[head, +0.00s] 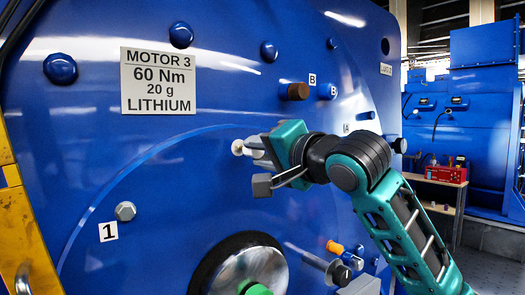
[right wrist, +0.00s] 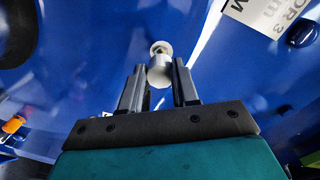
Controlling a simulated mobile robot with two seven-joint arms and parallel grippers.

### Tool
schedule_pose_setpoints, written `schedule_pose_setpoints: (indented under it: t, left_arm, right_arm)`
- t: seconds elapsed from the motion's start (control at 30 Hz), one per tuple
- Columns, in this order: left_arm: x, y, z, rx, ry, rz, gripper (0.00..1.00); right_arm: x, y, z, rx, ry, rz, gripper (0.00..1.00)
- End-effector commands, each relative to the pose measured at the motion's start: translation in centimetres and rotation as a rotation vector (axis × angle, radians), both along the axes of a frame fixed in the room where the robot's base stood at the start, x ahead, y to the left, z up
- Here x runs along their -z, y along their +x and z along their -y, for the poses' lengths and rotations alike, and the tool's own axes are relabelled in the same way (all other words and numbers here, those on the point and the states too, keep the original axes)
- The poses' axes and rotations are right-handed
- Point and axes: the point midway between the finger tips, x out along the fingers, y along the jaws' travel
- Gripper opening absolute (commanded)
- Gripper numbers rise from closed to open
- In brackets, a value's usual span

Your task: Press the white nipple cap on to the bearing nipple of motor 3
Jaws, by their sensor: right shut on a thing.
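Motor 3 (head: 200,190) is a large blue housing with a white plate (head: 160,80) reading MOTOR 3, 60 Nm, 20 g, LITHIUM. My right gripper (head: 262,165) is close in front of its face, right of and below the plate. It is shut on the white nipple cap (right wrist: 159,74), which sits between the fingertips in the right wrist view. The pale cap end (head: 238,147) shows left of the gripper in the head view. A small round pale end lies just beyond the cap; I cannot tell whether it is the bearing nipple or touches the cap. My left gripper is not in view.
A brown plug (head: 298,91) marked B, blue bolt heads (head: 60,68) and a grey bolt (head: 126,211) by label 1 stand out from the face. A shaft hub (head: 245,270) is below. A yellow structure (head: 20,225) stands left.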

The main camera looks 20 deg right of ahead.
Motion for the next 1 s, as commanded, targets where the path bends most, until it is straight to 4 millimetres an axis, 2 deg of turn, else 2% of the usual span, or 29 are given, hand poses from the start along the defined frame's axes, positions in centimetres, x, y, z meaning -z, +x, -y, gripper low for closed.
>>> schedule_pose_setpoints:
  t: [1.0]
  left_arm:
    - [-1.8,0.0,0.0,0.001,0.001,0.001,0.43]
  right_arm:
    - [-0.1,2.4,-0.9,0.0,0.0,-0.001,0.02]
